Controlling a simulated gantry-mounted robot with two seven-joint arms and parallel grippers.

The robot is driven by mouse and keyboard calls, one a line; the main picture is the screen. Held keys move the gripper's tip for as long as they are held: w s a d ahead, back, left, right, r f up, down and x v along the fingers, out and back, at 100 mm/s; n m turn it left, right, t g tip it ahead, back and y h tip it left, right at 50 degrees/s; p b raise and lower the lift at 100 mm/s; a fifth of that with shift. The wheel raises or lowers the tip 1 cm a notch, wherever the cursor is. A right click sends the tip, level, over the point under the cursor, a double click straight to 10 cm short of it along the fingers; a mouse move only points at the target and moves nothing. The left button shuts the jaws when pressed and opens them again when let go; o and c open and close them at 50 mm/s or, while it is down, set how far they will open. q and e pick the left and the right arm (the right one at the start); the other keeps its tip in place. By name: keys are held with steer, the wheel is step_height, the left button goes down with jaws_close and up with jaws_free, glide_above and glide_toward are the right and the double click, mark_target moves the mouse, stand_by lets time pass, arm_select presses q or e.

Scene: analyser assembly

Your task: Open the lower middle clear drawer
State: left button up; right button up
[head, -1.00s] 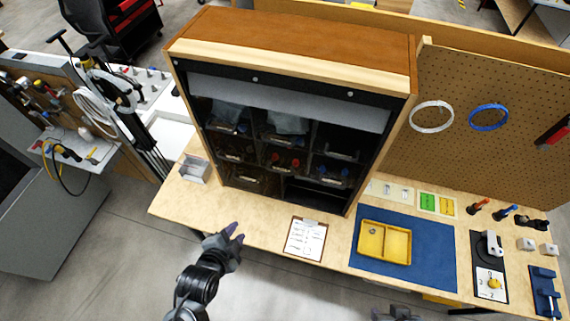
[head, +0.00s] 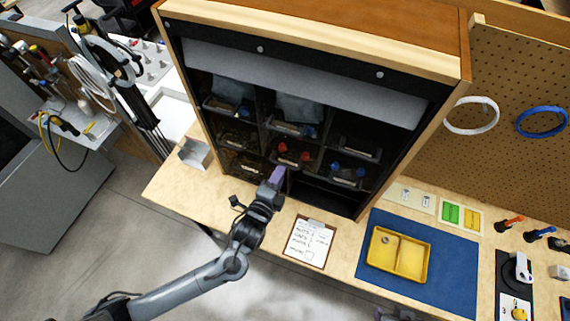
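The clear drawers sit in the open front of a wooden cabinet (head: 440,118). The lower middle clear drawer (head: 293,156) holds red-topped items and looks closed, in line with its neighbours. My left gripper (head: 279,174) is just below and in front of this drawer, its purple fingertips pointing up at the drawer's lower front. Whether they touch the drawer is unclear, and the gap between the fingers cannot be made out. A dark part at the bottom edge, likely my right gripper (head: 395,314), is barely in view, far from the cabinet.
A drawer with blue items (head: 347,174) is right of the middle one. Below is a dark open slot (head: 320,193). A clipboard (head: 309,242) and a yellow tray (head: 425,262) on a blue mat (head: 462,250) lie on the bench. A grey bin (head: 196,153) stands at left.

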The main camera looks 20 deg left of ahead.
mark_target(285, 165)
arm_select(q)
steer(key=shift+x, duration=2.7)
jaws_close()
